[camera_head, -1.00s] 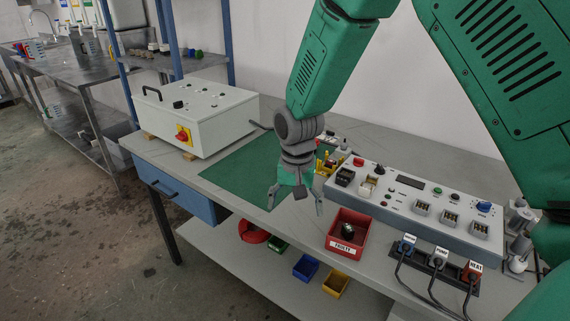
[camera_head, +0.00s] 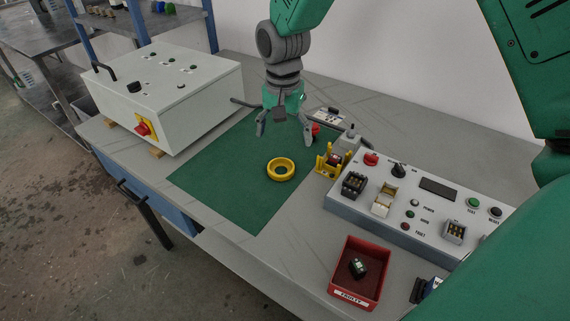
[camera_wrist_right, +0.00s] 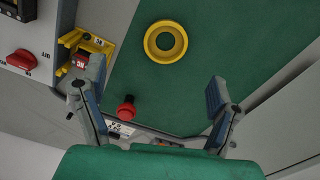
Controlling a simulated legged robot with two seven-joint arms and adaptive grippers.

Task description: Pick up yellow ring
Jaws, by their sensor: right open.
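The yellow ring (camera_head: 281,169) lies flat on the green mat (camera_head: 225,175), near the mat's right side. It also shows in the right wrist view (camera_wrist_right: 166,41), beyond and between the fingertips. My right gripper (camera_head: 285,140) is open and empty. In the head view it hangs above the far part of the mat, behind the ring and not touching it. In the right wrist view its two fingers (camera_wrist_right: 150,90) are spread wide. My left gripper is not in view.
A yellow fixture (camera_head: 329,163) stands right of the ring, beside the control panel (camera_head: 408,232). A red bin (camera_head: 358,272) holding a dark part sits in front. A white control box (camera_head: 165,92) stands at the left. The mat around the ring is clear.

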